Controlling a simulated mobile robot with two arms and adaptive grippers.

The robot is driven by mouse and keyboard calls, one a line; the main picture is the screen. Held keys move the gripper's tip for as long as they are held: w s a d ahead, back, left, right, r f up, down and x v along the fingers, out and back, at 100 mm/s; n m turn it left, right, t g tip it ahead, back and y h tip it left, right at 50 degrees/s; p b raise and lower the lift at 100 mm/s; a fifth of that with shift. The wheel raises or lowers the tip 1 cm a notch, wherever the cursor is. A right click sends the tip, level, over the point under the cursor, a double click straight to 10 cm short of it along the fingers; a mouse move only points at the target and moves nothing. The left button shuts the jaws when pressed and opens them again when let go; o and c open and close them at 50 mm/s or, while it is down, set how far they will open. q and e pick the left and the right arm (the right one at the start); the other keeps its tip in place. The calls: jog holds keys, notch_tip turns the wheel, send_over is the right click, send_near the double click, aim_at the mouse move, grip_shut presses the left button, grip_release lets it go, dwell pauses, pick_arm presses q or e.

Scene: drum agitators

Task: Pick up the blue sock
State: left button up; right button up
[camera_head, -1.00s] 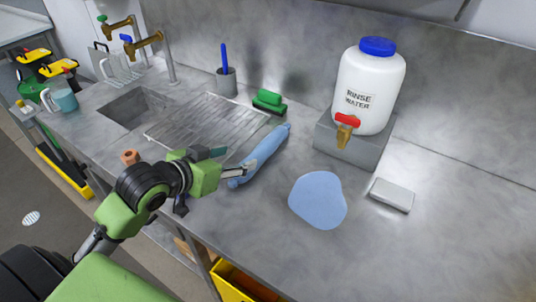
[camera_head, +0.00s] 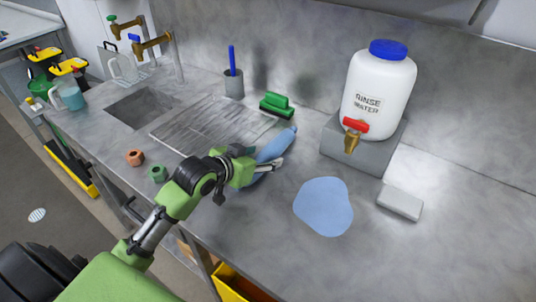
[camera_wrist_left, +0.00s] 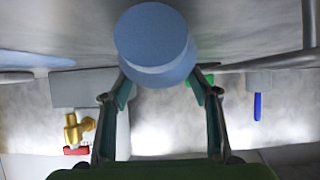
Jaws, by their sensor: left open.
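The blue sock (camera_head: 278,145), a long light-blue tube shape, lies on the steel counter beside the ribbed draining area. Its near part is hidden behind my left gripper (camera_head: 274,167) in the head view. In the left wrist view the rounded blue end of the sock (camera_wrist_left: 155,42) sits just beyond and between the fingertips of the left gripper (camera_wrist_left: 160,82). The gripper is open, with a gap between its fingers; whether they touch the sock I cannot tell. My right gripper is not in view.
A flat light-blue patch (camera_head: 323,207) lies right of the gripper. A rinse water jug (camera_head: 379,92) stands on a grey block (camera_head: 352,151) behind. A green brush (camera_head: 277,105), a grey block (camera_head: 400,202) and two small nuts (camera_head: 134,157) are on the counter. The front right counter is clear.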

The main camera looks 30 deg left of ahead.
aim_at(268, 154)
pick_arm(q)
jog(key=x, duration=0.4)
jog(key=shift+a, duration=0.15)
jog(key=c, duration=1.3)
jog(key=shift+r, duration=0.1)
